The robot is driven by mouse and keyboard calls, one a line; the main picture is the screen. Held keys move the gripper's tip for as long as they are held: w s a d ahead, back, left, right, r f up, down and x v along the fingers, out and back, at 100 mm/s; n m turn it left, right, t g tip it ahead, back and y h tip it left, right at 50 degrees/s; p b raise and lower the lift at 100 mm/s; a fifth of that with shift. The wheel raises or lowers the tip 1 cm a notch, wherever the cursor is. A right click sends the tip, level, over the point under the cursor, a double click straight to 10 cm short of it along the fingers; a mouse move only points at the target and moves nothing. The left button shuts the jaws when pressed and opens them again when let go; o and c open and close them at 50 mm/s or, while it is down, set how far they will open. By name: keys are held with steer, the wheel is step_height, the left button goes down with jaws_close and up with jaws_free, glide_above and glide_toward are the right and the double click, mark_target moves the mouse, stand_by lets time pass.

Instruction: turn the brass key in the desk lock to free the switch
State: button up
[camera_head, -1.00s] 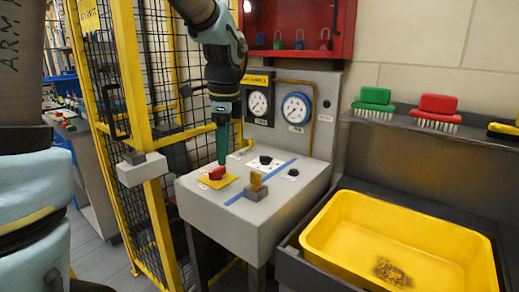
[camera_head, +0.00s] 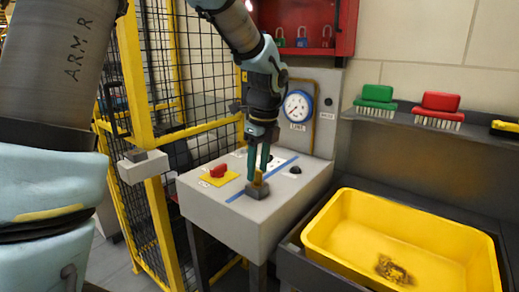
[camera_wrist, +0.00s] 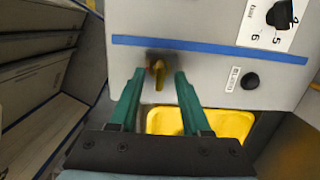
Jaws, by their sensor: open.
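The brass key (camera_head: 258,178) stands in a dark grey lock block (camera_head: 257,190) on the sloped desk top. In the wrist view the key (camera_wrist: 158,74) shows between and just beyond my fingertips. My gripper (camera_head: 260,169) is open, with its two green fingers pointing down over the key; in the wrist view the gripper (camera_wrist: 160,76) has one finger on each side of it, with gaps visible. The red switch (camera_head: 219,171) sits on a yellow plate to the left of the lock, across a blue stripe (camera_head: 280,169).
A black knob (camera_head: 295,170) stands right of the stripe. The panel with a gauge (camera_head: 298,105) rises behind the desk. A yellow mesh fence (camera_head: 145,80) stands at left. A yellow tub (camera_head: 340,235) is at right, below a shelf with brushes (camera_head: 376,95).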

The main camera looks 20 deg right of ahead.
steer(key=shift+f, duration=0.85)
jaws_close()
steer(key=shift+r+m+p, duration=0.1)
steer(key=shift+m+p, duration=1)
steer(key=shift+p, duration=0.15)
steer(key=shift+a+m+h+p, duration=0.1)
steer(key=shift+m+h+p, duration=0.2)
steer(key=shift+m+p, duration=1.75)
